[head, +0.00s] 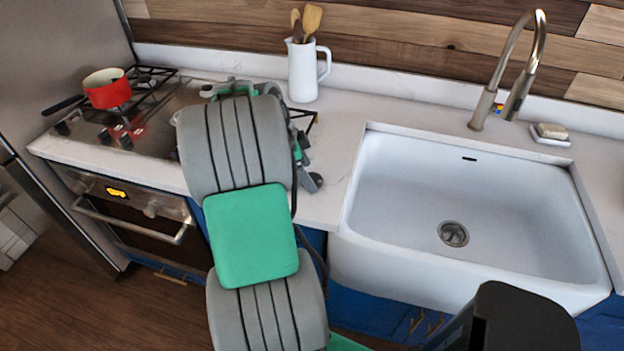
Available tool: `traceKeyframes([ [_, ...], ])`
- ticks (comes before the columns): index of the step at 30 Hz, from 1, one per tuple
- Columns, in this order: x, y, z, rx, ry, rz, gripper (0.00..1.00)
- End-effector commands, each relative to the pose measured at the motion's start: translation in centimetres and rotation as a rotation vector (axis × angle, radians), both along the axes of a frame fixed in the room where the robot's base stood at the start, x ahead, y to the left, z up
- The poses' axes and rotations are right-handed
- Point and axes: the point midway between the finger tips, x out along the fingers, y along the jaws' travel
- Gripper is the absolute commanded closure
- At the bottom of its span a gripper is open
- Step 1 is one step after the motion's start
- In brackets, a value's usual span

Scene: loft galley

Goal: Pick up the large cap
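I cannot make out a large cap in the head view. My grey and green arm reaches up the middle of the picture, over the counter by the right side of the stove. Its thick links hide the counter behind them. Only bits of the wrist end show around their edges. The fingertips of my gripper are hidden, so I cannot see whether it is open or holds anything.
A red pot (107,88) sits on the stove (160,125). A white pitcher (302,72) with wooden utensils stands behind my arm. The white sink (400,200) is empty, with a faucet (505,75) and a soap dish (550,136) behind it. Clear counter (345,125) lies between pitcher and sink.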

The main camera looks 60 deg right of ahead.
Motion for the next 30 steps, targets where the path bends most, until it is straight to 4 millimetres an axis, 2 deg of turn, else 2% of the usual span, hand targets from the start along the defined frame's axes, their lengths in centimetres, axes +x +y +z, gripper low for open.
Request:
traceKeyframes([
  [4, -0.6, -0.4, -1.7, 0.001, 0.001, 0.001, 0.19],
  [11, -0.6, -0.5, -1.9, -0.001, 0.0, 0.004, 0.2],
  [30, -0.6, -0.5, -1.9, -0.001, 0.0, 0.004, 0.72],
])
